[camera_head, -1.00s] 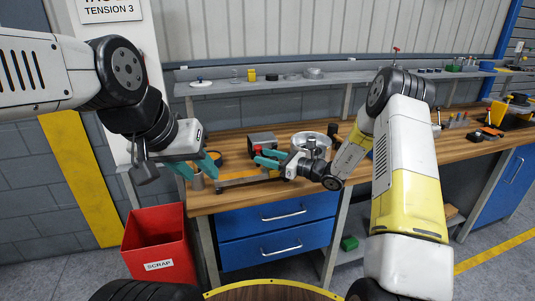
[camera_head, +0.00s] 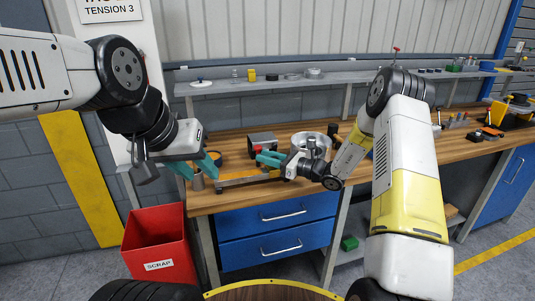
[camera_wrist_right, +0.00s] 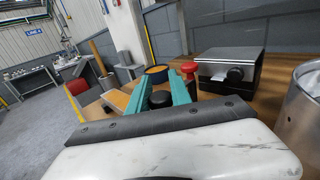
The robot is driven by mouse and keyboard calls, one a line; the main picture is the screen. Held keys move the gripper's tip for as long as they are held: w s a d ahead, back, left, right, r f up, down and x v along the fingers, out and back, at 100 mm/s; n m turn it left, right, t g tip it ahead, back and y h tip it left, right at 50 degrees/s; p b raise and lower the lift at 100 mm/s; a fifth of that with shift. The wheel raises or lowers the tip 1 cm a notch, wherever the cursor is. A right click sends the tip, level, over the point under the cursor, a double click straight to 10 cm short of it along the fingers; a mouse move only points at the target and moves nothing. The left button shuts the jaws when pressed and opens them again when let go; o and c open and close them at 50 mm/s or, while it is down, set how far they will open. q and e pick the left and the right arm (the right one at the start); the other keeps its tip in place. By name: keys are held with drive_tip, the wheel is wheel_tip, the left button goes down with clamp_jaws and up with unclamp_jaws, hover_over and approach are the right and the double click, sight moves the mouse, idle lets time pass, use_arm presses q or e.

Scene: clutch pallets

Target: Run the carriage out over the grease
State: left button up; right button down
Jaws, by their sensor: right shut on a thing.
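A low rail with an orange top (camera_head: 240,178) lies along the front edge of the wooden bench; it also shows in the right wrist view (camera_wrist_right: 116,101). My right gripper (camera_head: 268,157) is at the rail's right end, shut on what appears to be the carriage, mostly hidden by the fingers. In the right wrist view a dark rounded piece (camera_wrist_right: 160,98) shows between the teal fingers. My left gripper (camera_head: 194,169) is open at the rail's left end, fingers apart, near a small grey cylinder (camera_head: 197,181). I cannot make out the grease separately from the orange top.
A grey box (camera_head: 262,139) and a red knob (camera_wrist_right: 188,68) stand just behind my right gripper. A metal pot (camera_head: 310,140) is to its right. A red scrap bin (camera_head: 156,243) stands below left.

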idle(0.8)
drive_tip(key=s+a, duration=0.1)
drive_tip(key=a, duration=0.3)
drive_tip(key=s+a, duration=0.1)
drive_tip(key=a, duration=0.3)
drive_tip(key=s+a, duration=0.1)
drive_tip(key=a, duration=0.2)
drive_tip(key=shift+s+a, duration=0.4)
drive_tip(key=c, duration=1.2)
unclamp_jaws()
drive_tip(key=v, duration=0.7)
drive_tip(key=shift+s+d, duration=0.2)
drive_tip(key=shift+d, duration=0.15)
